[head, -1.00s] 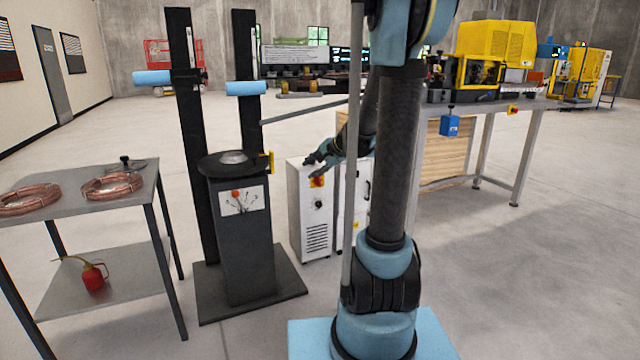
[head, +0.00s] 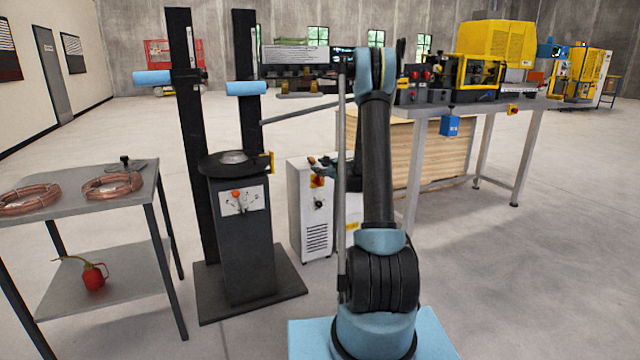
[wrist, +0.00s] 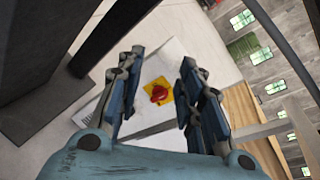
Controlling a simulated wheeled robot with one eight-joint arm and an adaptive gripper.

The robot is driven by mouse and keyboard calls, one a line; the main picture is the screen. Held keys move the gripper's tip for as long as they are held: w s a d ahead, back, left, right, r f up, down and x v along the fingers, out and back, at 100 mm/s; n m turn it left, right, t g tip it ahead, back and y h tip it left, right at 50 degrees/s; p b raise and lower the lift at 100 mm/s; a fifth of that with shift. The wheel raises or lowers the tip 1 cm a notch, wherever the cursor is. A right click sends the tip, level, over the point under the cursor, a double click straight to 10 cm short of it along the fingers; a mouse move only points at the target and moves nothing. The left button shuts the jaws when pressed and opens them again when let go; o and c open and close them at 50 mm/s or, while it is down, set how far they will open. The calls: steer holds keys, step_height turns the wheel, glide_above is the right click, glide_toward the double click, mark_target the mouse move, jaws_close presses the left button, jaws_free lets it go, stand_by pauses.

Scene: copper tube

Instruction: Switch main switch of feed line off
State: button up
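The main switch is a red rotary knob on a yellow plate, fixed to a white cabinet (head: 313,228). In the wrist view the switch (wrist: 159,92) lies in the gap between my fingers, beyond them. In the head view the switch (head: 317,181) is small, near the cabinet's top. My gripper (wrist: 161,62) is open and empty, with one finger on each side of the switch in the picture. In the head view my gripper (head: 326,165) is by the cabinet's top, partly hidden by a pole and my arm. I cannot tell whether a finger touches the knob.
A dark pedestal machine (head: 240,240) with tall posts stands left of the cabinet. A metal table (head: 75,215) with copper coils is at the far left. A workbench (head: 480,103) with machinery stands to the right. A thin grey pole (head: 341,200) passes before the cabinet. Floor at right is clear.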

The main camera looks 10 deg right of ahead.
steer(key=w+d+f+m+t, duration=0.2)
steer(key=w+d+f+m, duration=0.25)
steer(key=f, duration=0.35)
steer(key=m+t+h, duration=0.2)
steer(key=m, duration=0.3)
glide_toward(320, 179)
steer(key=x, duration=0.9)
steer(key=shift+w, duration=0.4)
jaws_close()
